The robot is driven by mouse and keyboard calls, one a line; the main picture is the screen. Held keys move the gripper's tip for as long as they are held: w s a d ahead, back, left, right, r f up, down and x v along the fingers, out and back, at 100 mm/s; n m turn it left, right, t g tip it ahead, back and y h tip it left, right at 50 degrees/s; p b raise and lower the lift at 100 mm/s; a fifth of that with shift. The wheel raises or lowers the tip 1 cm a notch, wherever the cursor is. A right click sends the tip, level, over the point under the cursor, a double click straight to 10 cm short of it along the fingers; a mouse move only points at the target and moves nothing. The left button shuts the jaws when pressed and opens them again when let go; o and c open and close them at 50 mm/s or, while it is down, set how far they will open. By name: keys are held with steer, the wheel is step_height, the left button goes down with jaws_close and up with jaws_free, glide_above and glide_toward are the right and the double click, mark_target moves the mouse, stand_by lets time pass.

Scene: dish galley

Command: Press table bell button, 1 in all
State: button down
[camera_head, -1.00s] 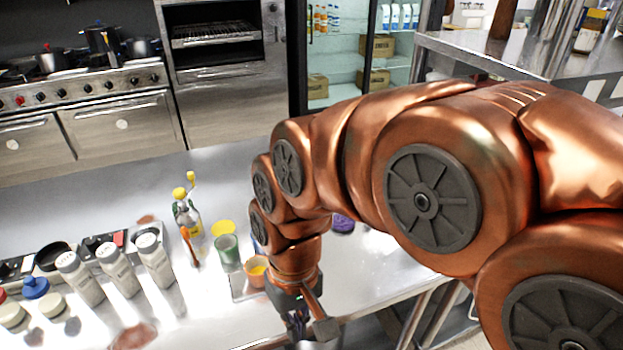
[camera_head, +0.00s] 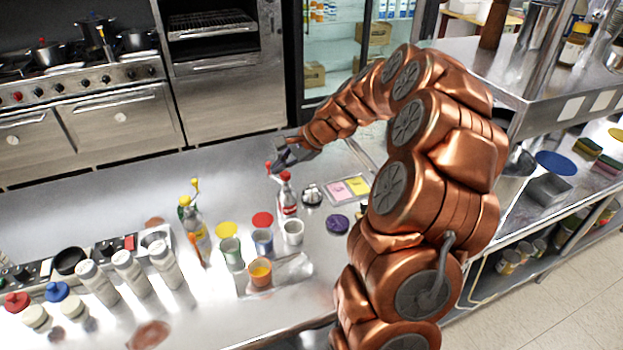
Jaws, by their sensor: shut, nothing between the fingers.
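The table bell (camera_head: 312,194) is a small silver dome on a dark base, standing on the steel counter just right of the red-topped bottle (camera_head: 288,202). My gripper (camera_head: 279,166) is shut and empty. In the picture it is up and to the left of the bell, apart from it. Its fingers appear close to the bottle's red spray top; I cannot tell whether they touch. The bell is not covered by my arm.
Several cups stand front left of the bell, the nearest a white cup (camera_head: 293,232). A purple disc (camera_head: 338,224) and a tray with pink and yellow cards (camera_head: 348,188) lie to the right. A yellow-topped spray bottle (camera_head: 194,225) stands left. The counter behind is clear.

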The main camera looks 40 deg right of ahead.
mark_target(313, 185)
steer(key=w+d+f+m+t+h+p, duration=0.1)
steer(key=d+m, duration=0.3)
steer(key=d, duration=0.8)
steer(key=shift+w+d+f+m+t, duration=0.15)
steer(key=shift+w+f+m+t, duration=0.25)
steer(key=shift+w+t, duration=0.15)
steer(key=shift+f, duration=0.15)
steer(key=shift+f+b, duration=2.4)
steer(key=shift+f, duration=1.85)
steer(key=shift+f, duration=0.1)
steer(key=shift+f, duration=0.3)
steer(key=shift+f+b, duration=0.4)
steer(key=shift+f, duration=0.15)
steer(key=shift+r, duration=0.2)
steer(key=shift+r+p, duration=0.6)
steer(key=shift+r, duration=0.15)
